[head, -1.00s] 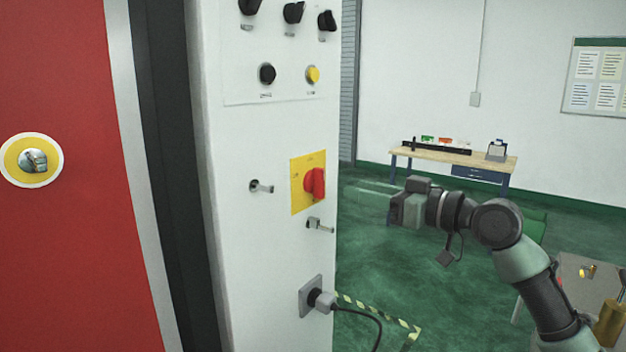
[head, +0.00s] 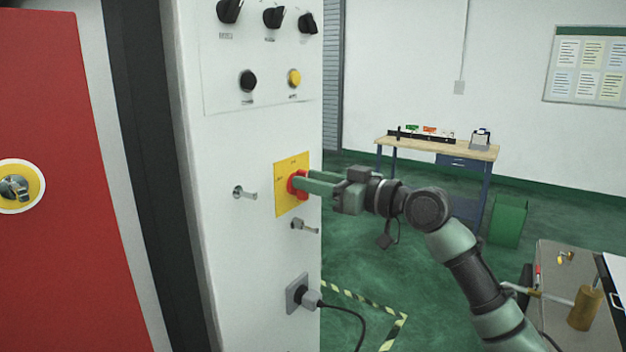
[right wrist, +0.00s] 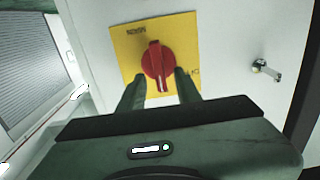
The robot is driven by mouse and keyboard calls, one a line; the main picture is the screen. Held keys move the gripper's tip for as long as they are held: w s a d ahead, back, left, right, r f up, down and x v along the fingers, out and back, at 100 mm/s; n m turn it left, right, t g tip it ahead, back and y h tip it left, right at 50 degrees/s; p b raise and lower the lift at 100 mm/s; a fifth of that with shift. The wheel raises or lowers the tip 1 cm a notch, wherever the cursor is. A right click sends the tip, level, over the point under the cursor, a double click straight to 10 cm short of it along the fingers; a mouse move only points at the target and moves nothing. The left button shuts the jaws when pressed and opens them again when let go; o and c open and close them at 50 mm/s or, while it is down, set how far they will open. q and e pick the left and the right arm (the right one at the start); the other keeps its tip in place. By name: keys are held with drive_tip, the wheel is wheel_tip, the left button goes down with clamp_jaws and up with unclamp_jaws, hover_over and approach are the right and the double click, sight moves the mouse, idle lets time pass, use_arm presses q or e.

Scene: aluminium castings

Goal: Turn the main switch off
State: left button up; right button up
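The main switch is a red rotary knob (right wrist: 156,64) on a yellow plate (right wrist: 124,50), fixed to the white cabinet front (head: 235,145). In the right wrist view its grip bar stands close to upright in the picture. In the head view the knob (head: 293,184) is partly covered by my fingers, and the plate (head: 283,200) shows around it. My right gripper (head: 310,182) reaches in from the right, level with the knob. In the right wrist view its two fingers (right wrist: 159,86) are apart, one on each side of the knob's lower part, with slight gaps. My left gripper is out of view.
Two small key-like levers (head: 245,193) (head: 304,227) stick out beside and below the plate. A plug with a black cable (head: 304,296) is lower down. Black knobs (head: 272,17) and a yellow button (head: 294,78) are above. A cart (head: 560,262) stands at lower right.

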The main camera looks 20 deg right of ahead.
clamp_jaws()
drive_tip(key=shift+s+a+f+n+b, duration=0.2)
drive_tip(key=shift+n+b, duration=1)
drive_tip(key=shift+n, duration=0.75)
drive_tip(key=shift+s+a+f+n+b, duration=0.15)
drive_tip(key=shift+n+b, duration=1.05)
drive_tip(key=shift+n, duration=0.8)
drive_tip(key=shift+s+a+f+n+b, duration=0.1)
drive_tip(key=shift+a+n+b, duration=0.1)
drive_tip(key=shift+n+b, duration=1.4)
drive_tip(key=shift+n+p, duration=0.35)
drive_tip(key=shift+n, duration=0.2)
